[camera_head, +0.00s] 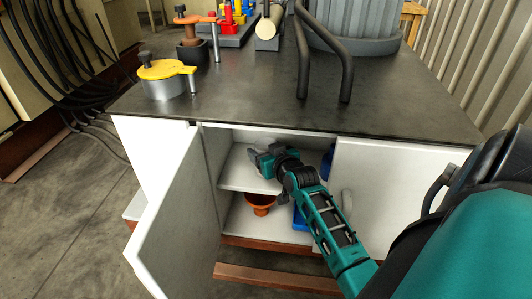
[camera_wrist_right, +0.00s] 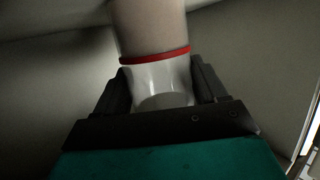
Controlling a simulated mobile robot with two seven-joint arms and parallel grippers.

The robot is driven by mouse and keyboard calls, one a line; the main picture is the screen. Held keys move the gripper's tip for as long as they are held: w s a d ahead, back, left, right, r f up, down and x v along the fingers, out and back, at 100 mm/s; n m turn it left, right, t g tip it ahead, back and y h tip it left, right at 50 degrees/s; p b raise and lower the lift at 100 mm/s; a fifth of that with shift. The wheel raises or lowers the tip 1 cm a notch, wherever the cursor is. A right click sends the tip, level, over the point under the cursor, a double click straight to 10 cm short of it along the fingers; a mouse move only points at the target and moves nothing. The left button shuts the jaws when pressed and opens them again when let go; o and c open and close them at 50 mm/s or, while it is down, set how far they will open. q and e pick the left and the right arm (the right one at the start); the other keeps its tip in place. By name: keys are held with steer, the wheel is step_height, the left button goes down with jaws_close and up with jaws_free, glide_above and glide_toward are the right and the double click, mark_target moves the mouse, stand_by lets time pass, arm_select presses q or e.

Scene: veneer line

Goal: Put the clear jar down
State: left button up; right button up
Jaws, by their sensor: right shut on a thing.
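The clear jar (camera_wrist_right: 158,75) shows close up in the right wrist view, with a red ring around it and a paler, glossy part below the ring. My right gripper (camera_wrist_right: 162,95) is shut on it, with a dark finger on each side. In the head view my right gripper (camera_head: 262,160) reaches into the open cabinet at the upper shelf (camera_head: 236,175). The jar is mostly hidden there, and I cannot tell whether it touches the shelf. My left gripper is not in view.
The left cabinet door (camera_head: 180,215) stands open; the right door (camera_head: 385,185) is beside my arm. An orange-brown funnel-like pot (camera_head: 260,203) and a blue object (camera_head: 299,217) are on the lower level. The dark countertop (camera_head: 250,95) overhangs the opening.

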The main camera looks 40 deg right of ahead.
steer(key=shift+r, duration=0.1)
steer(key=o, duration=1.3)
steer(key=shift+s, duration=0.2)
steer(key=p+v, duration=0.3)
steer(key=v, duration=0.9)
steer(key=s+a+f+n+g+y, duration=0.1)
steer(key=s+a+f+n+y, duration=0.1)
steer(key=a, duration=0.5)
steer(key=s+a+f+n+g+y, duration=0.1)
steer(key=s+a+f+n+y, duration=0.1)
steer(key=a, duration=0.6)
steer(key=s+a+f+n+g+y, duration=0.1)
steer(key=s+a+f+n+y, duration=0.1)
steer(key=a+f, duration=0.3)
steer(key=a+y, duration=0.1)
steer(key=a, duration=0.2)
steer(key=shift+s+a+f, duration=0.2)
steer(key=shift+s+f, duration=0.15)
steer(key=shift+f, duration=0.05)
